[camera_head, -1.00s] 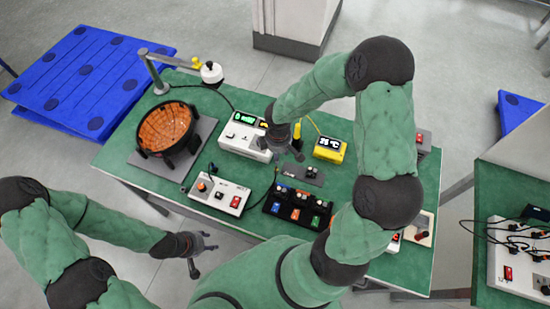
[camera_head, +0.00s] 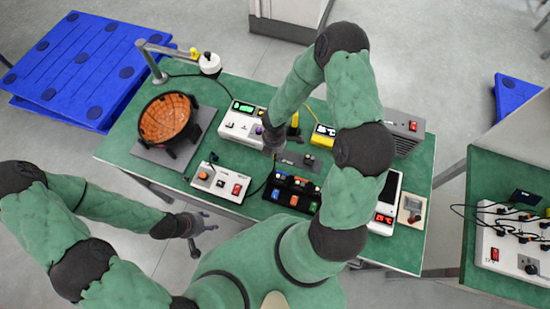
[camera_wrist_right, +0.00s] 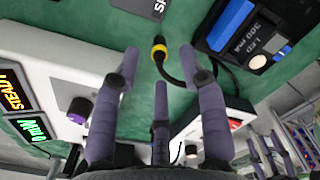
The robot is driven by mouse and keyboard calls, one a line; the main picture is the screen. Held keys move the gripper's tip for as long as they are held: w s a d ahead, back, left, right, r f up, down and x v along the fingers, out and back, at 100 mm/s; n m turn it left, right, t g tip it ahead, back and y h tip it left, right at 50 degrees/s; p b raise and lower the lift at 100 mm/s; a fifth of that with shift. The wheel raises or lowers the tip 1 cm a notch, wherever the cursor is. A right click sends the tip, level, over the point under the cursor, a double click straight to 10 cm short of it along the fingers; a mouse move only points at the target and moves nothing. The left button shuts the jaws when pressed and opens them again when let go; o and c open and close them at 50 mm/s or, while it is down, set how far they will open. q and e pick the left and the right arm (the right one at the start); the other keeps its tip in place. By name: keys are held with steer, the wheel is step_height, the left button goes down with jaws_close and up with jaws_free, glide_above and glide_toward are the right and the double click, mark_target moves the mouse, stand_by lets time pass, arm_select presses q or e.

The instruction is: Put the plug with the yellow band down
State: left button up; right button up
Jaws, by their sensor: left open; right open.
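The plug with the yellow band (camera_wrist_right: 158,45) shows in the right wrist view on the green table top, with its black cable curving down and right. It lies beyond my right gripper (camera_wrist_right: 160,75), whose purple-grey fingers are spread and apart from it. In the head view my right gripper (camera_head: 275,145) is low over the table, beside the white instrument; the plug cannot be made out there. My left gripper (camera_head: 200,232) is open and empty, off the table's front edge.
A white instrument (camera_head: 240,128) with a green display stands behind my right gripper. An orange-lined bowl (camera_head: 165,118) stands left. A dark plate (camera_head: 300,161) lies nearby.

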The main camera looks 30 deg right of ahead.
mark_target(275, 158)
step_height(275, 158, down, 5)
steer(key=shift+b, duration=0.65)
jaws_close()
